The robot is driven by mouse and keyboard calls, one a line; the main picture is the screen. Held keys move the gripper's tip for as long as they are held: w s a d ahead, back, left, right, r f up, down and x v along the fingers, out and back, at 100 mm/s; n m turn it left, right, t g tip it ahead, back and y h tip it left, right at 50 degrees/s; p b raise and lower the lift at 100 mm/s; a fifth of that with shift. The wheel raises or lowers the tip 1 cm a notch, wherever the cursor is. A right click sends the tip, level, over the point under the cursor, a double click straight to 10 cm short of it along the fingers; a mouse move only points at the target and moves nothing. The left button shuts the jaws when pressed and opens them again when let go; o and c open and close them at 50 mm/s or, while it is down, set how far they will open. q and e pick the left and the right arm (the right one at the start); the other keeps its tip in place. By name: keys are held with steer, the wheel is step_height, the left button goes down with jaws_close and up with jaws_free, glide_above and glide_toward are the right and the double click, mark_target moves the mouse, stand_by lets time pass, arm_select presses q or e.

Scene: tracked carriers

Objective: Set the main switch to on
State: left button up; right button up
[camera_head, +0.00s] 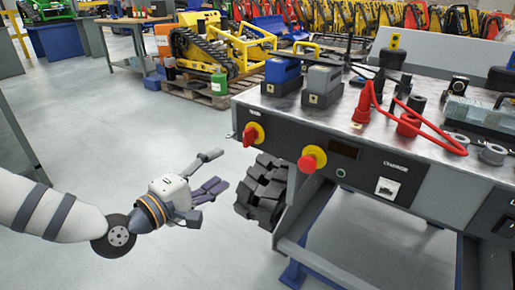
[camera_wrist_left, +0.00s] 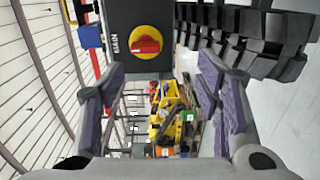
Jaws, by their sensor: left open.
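The main switch (camera_head: 252,133) is a red knob on a yellow plate at the left end of the carrier's front panel. In the left wrist view the main switch (camera_wrist_left: 145,42) shows at the top centre, with the word MAIN beside it. Its red handle lies roughly across that picture; which setting it marks I cannot read. My left gripper (camera_head: 215,171) is open and empty, left of and below the switch, clear of it. In the left wrist view its fingers (camera_wrist_left: 160,75) stand wide apart, with the switch beyond them. My right gripper is not in view.
A second red knob on a yellow base (camera_head: 312,159) sits right of the switch. A black track (camera_head: 263,188) is below the panel, close to my left gripper. Blue and grey blocks (camera_head: 283,76) and red cables (camera_head: 431,137) are on the bench top. The floor at left is clear.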

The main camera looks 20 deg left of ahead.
mark_target(244, 140)
arm_select(q)
steer(key=shift+t, duration=0.4)
steer(key=x, duration=0.4)
steer(key=r+b+x, duration=0.1)
steer(key=x, duration=0.7)
steer(key=shift+w+a+r+b, duration=0.25)
steer(key=shift+a+r+b, duration=0.05)
steer(key=shift+b, duration=0.05)
steer(key=c, duration=1.2)
